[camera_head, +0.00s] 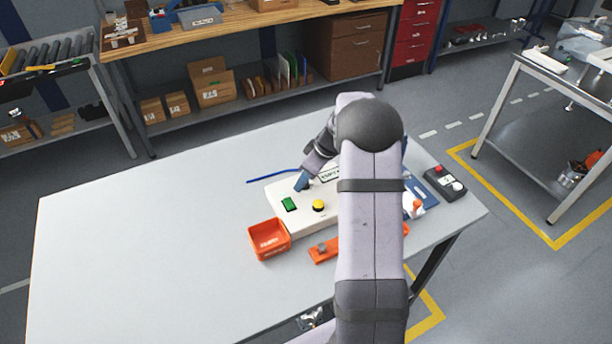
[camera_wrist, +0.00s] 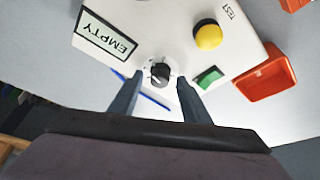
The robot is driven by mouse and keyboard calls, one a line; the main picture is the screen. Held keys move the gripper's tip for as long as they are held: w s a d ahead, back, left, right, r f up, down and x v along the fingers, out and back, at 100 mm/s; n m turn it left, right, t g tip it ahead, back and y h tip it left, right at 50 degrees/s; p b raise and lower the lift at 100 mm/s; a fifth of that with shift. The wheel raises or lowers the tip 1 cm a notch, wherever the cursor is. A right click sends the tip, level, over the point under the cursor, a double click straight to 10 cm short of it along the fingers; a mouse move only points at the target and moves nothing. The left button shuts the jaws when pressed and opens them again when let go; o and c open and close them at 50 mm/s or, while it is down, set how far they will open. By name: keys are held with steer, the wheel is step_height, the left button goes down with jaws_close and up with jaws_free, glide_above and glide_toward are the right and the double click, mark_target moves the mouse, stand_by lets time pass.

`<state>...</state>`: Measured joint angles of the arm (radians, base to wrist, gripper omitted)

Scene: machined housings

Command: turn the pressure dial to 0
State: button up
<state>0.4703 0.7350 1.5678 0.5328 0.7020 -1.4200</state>
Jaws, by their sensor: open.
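The pressure dial (camera_wrist: 160,74) is a small black knob with a pale pointer line, set on a white panel. My gripper (camera_wrist: 158,92) is open, with one finger on each side of the dial in the wrist view and gaps showing between the fingers and the knob. In the head view my gripper (camera_head: 304,180) is over the far part of the white panel box (camera_head: 330,212), and my arm hides much of the box. The dial's scale marks are too small to read.
The panel bears a yellow button (camera_wrist: 208,36), a green switch (camera_wrist: 208,76) and a sign reading EMPTY (camera_wrist: 106,34). An orange bin (camera_head: 268,238) stands beside it. A blue rod (camera_head: 272,176) lies behind. A control box (camera_head: 444,184) sits right. The table's left side is clear.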

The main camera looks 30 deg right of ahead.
steer(key=c, duration=1)
steer(key=shift+c, duration=0.2)
steer(key=shift+m+b, duration=0.4)
steer(key=shift+b, duration=0.05)
steer(key=shift+a+m+h+b, duration=0.1)
steer(key=shift+m+h+b, duration=0.3)
steer(key=shift+m, duration=0.2)
steer(key=m+h, duration=0.1)
steer(key=m, duration=0.1)
steer(key=shift+s+a+r+m+t, duration=0.1)
steer(key=shift+m+t, duration=0.2)
steer(key=m+h+p, duration=0.1)
steer(key=m+p, duration=0.1)
steer(key=p, duration=0.1)
steer(key=shift+r+m, duration=0.15)
steer(key=shift+m, duration=0.25)
steer(key=shift+a+m+h+p, duration=0.1)
steer(key=shift+m+h+p, duration=0.2)
steer(key=shift+m+p, duration=0.55)
steer(key=shift+f+p, duration=0.25)
steer(key=shift+p, duration=0.05)
